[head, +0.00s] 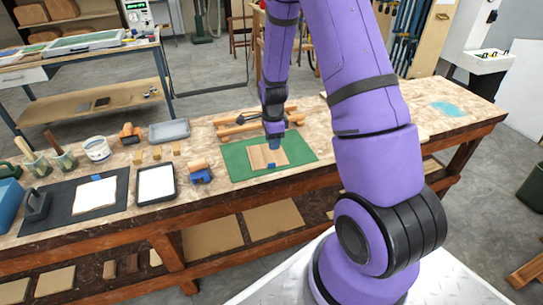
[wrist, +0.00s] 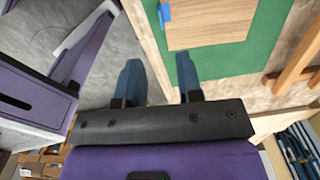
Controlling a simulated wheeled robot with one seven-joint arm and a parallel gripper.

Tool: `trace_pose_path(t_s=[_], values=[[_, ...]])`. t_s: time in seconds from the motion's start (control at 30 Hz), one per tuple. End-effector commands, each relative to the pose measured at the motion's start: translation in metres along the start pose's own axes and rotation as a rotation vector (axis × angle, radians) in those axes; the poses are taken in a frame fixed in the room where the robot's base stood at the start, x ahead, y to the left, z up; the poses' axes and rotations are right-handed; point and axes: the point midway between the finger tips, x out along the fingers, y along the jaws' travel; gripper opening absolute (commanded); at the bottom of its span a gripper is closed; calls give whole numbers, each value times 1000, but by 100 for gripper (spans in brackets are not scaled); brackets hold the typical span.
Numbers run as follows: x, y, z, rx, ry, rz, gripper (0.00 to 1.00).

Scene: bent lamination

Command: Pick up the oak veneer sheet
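The oak veneer sheet (head: 267,156) is a light tan wood-grain square lying on a green mat (head: 238,164) on the workbench. A small piece of blue tape sits at its edge. In the wrist view the sheet (wrist: 212,26) shows at the top, with the blue tape (wrist: 165,14) at its left edge. My gripper (head: 274,143) is over the sheet's right part in the head view. In the wrist view my gripper (wrist: 158,75) has its two blue fingers apart with nothing between them. The height of the fingertips above the bench is unclear.
A wooden clamp frame (head: 240,128) stands behind the mat. To the left are a roller with a blue block (head: 200,172), a white-filled tray (head: 156,184), a grey tray (head: 169,130) and a dark mat (head: 62,216). The bench right of the mat is partly hidden by my arm.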

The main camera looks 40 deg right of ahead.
Motion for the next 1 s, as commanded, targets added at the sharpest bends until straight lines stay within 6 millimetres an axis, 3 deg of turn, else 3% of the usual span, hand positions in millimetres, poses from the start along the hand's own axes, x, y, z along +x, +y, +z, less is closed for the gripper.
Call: trace_pose_path(t_s=[0.3,0.57,0.8,1.0], values=[[43,0,0,-1,0,3,33],[57,0,-1,-1,0,2,33],[89,-2,-4,-1,-1,3,33],[102,-2,-4,-3,-1,1,33]])
